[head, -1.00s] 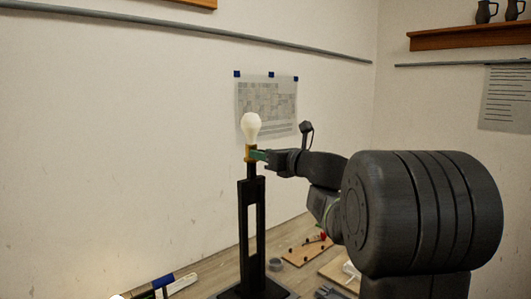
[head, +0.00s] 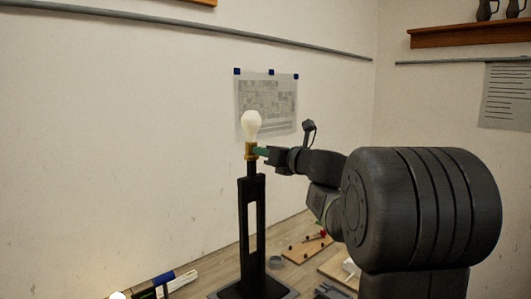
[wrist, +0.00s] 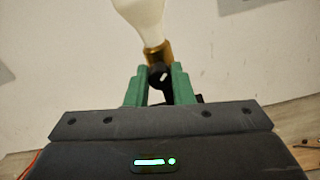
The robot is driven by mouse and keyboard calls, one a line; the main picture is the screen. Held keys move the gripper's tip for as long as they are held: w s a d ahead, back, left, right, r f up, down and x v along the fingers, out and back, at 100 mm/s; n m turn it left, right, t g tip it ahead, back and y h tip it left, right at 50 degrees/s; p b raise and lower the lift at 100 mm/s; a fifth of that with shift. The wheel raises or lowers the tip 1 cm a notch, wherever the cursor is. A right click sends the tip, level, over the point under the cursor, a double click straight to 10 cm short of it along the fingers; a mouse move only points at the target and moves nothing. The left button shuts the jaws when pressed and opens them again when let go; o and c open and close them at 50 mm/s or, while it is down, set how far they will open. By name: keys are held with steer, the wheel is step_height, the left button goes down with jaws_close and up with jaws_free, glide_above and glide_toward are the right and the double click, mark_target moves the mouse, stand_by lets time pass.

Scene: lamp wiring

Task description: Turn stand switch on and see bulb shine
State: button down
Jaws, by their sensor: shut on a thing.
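The lamp stand (head: 243,225) is black and upright, with a brass socket (head: 251,150) on top. A white bulb (head: 251,124) sits upright in the socket; its lower part shows in the wrist view (wrist: 142,12). It looks pale white, and I cannot tell for sure that it is lit. My gripper (wrist: 159,84) has green fingers and comes at the socket from the right. The fingers are shut on the black switch knob (wrist: 159,76), which has a white mark and stands in front of the brass socket. The knob is hidden in the head view.
The stand's dark base (head: 226,293) rests on a wooden table (head: 222,271). A small grey cup (head: 275,262) and a wooden board with black pegs (head: 306,250) lie to its right. At lower left are a blue-and-white tool (head: 170,283) and a small bright round thing (head: 117,295).

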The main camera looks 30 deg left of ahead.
steer(key=shift+m+p, duration=1.35)
steer(key=shift+m, duration=3.05)
steer(key=shift+f, duration=0.1)
steer(key=c, duration=1.3)
jaws_free()
steer(key=shift+w, duration=0.1)
steer(key=shift+o, duration=0.2)
steer(key=shift+d, duration=0.15)
steer(key=b+v, duration=0.3)
steer(key=v, duration=1)
steer(key=shift+d, duration=0.25)
